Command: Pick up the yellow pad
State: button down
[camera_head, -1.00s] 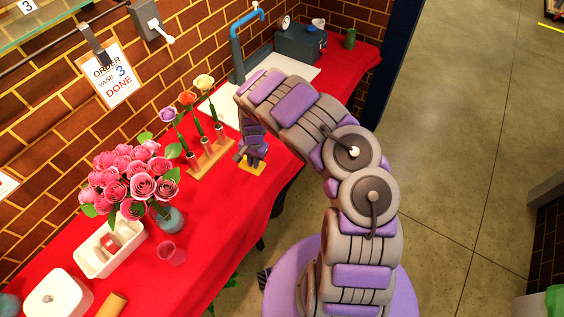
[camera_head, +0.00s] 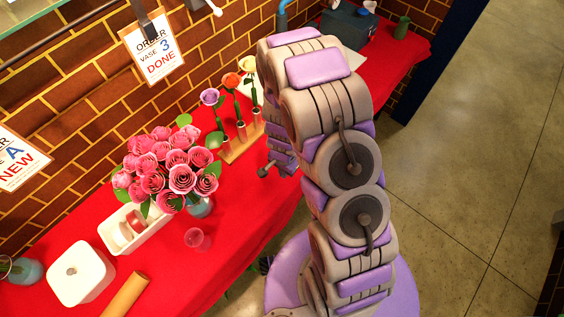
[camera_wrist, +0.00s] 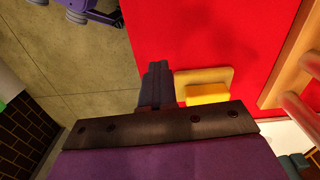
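The yellow pad (camera_wrist: 207,95) shows in the wrist view as a bright yellow block on a paler yellow base (camera_wrist: 213,76), on the red tablecloth near its edge. The dark crossbar of my gripper hides its near side. The dark finger part of my gripper (camera_wrist: 157,86) is just left of the pad, over the table's edge; I see nothing held. I cannot tell whether one finger or two show there. In the head view my gripper (camera_head: 281,160) is low over the right side of the red table, largely behind my arm, and the pad is hidden.
A wooden rack (camera_head: 243,142) with several single flowers stands left of my gripper. Pink roses (camera_head: 168,166), a white tray (camera_head: 134,230), a pink cup (camera_head: 195,239) and a white box (camera_head: 81,274) are farther left. Bare floor (camera_head: 471,165) lies to the right.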

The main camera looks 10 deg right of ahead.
jog(key=s, duration=0.3)
jog(key=shift+a+r, duration=0.3)
jog(key=shift+a, duration=0.05)
jog(key=shift+s+a+r, duration=0.1)
jog(key=shift+s+a, duration=0.25)
jog(key=shift+s, duration=0.2)
jog(key=shift+s+a, duration=0.3)
jog(key=shift+s, duration=0.25)
jog(key=c, duration=1.8)
grip_release()
jog(key=shift+d, duration=0.2)
jog(key=o, duration=0.7)
jog(key=shift+a, duration=0.25)
jog(key=o, duration=0.7)
jog(key=shift+d, duration=0.15)
